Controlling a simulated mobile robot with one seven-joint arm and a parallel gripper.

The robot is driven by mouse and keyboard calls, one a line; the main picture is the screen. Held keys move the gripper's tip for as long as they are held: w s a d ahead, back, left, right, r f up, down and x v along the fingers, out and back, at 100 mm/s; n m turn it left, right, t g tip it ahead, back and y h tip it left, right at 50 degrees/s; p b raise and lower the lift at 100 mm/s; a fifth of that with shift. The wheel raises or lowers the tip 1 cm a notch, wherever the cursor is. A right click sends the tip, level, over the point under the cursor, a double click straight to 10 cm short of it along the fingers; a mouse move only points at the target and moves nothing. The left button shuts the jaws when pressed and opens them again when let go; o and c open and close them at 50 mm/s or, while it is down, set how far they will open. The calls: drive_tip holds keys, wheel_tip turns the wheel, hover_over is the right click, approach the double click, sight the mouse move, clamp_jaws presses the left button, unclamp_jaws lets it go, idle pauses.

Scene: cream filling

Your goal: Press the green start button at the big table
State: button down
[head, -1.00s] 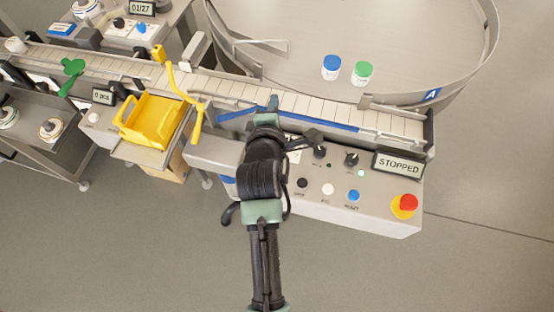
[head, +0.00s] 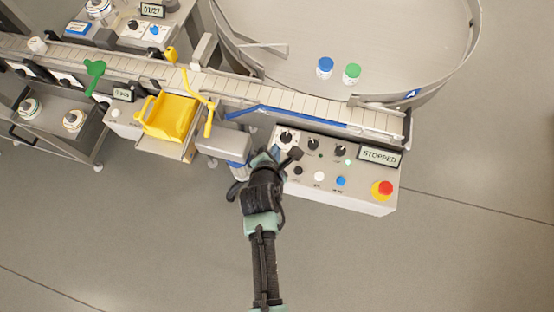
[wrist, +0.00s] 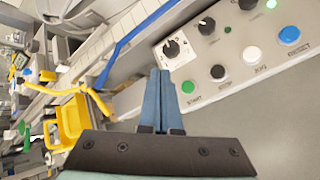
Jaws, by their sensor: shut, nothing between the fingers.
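The green start button (wrist: 188,87) is the leftmost of the lower row of buttons on the control panel (head: 350,197), with a START label under it in the wrist view. In the head view I cannot make it out; my arm seems to cover it. My gripper (wrist: 161,72) is shut and empty, its blue fingertips together just left of the green button in the wrist view. Whether they touch the panel I cannot tell. In the head view my gripper (head: 262,155) is at the panel's left end. The display (head: 380,157) reads STOPPED.
Black (wrist: 217,72), white (wrist: 251,55) and blue (wrist: 289,35) buttons continue the row. A red emergency stop (head: 383,188) is at the panel's right end. Knobs sit above the row. A conveyor (head: 290,100) and round table (head: 400,50) lie behind; a yellow tray (head: 170,117) stands left.

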wheel_tip(320, 180, down, 8)
drive_tip(key=b, duration=0.8)
drive_tip(key=shift+f, duration=0.4)
idle(1.6)
drive_tip(key=shift+f, duration=0.4)
